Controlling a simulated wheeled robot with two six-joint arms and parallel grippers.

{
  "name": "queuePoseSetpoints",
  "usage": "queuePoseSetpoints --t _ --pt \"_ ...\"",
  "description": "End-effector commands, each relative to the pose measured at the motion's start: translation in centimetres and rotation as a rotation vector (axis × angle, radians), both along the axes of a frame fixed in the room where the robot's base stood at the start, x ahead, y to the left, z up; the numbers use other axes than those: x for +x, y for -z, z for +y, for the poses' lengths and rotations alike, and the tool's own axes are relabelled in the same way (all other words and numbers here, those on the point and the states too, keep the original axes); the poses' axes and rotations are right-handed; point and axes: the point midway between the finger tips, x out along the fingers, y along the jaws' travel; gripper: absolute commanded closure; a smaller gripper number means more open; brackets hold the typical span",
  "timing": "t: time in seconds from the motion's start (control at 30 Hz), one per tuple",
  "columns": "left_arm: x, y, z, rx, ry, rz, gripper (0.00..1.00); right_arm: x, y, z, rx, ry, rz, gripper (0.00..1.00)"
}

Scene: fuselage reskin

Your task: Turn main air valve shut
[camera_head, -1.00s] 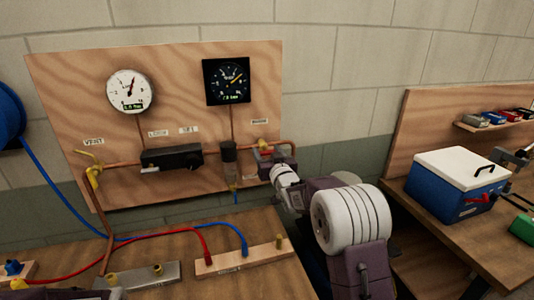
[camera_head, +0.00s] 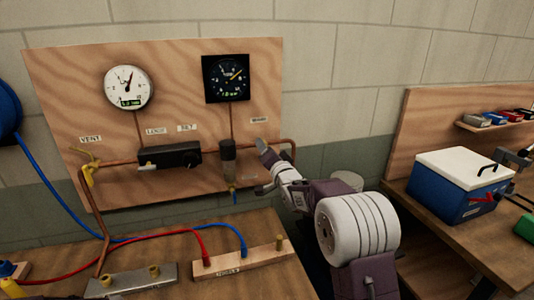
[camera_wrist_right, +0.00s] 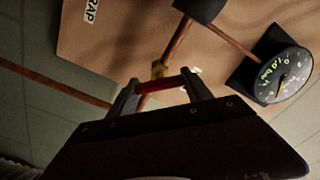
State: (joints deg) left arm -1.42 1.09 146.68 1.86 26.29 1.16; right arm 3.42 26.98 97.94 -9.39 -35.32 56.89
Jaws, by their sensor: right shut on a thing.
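The main air valve's red handle (camera_wrist_right: 160,85) lies between the two fingers of my right gripper (camera_wrist_right: 161,92) in the right wrist view. The fingers are shut on it, one at each side. The yellow brass valve body (camera_wrist_right: 158,69) shows just beyond, on the copper pipe. In the head view my right gripper (camera_head: 263,168) is at the right end of the pipe run, below a small label (camera_head: 259,120). It hides the valve there. My left gripper is not in view.
The wooden panel (camera_head: 60,70) carries a white gauge (camera_head: 129,88), a black gauge (camera_head: 226,78), a black regulator block (camera_head: 170,157) and a yellow vent valve (camera_head: 92,172). Red and blue hoses cross the bench below. A blue cooler (camera_head: 452,190) stands on the right bench.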

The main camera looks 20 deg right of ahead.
Motion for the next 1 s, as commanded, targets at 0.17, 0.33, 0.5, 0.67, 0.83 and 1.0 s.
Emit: queuePoseSetpoints --t 0.17,0.33,0.5,0.67,0.83,1.0 --pt "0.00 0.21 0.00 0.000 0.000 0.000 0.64 -0.01 0.10 -0.13 0.167 0.002 0.007 0.82" --pt "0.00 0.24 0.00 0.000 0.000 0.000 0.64 -0.01 0.14 -0.17 0.323 0.002 0.012 0.82" --pt "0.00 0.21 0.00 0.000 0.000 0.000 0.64 -0.01 0.21 -0.20 0.464 0.003 0.018 0.82" --pt "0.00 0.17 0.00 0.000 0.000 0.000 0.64 -0.01 0.27 -0.21 0.571 0.003 0.021 0.82" --pt "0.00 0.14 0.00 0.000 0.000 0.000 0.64 -0.01 0.33 -0.21 0.654 0.004 0.025 0.82" --pt "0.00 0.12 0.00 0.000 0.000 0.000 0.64 -0.01 0.39 -0.21 0.702 0.004 0.027 0.82"
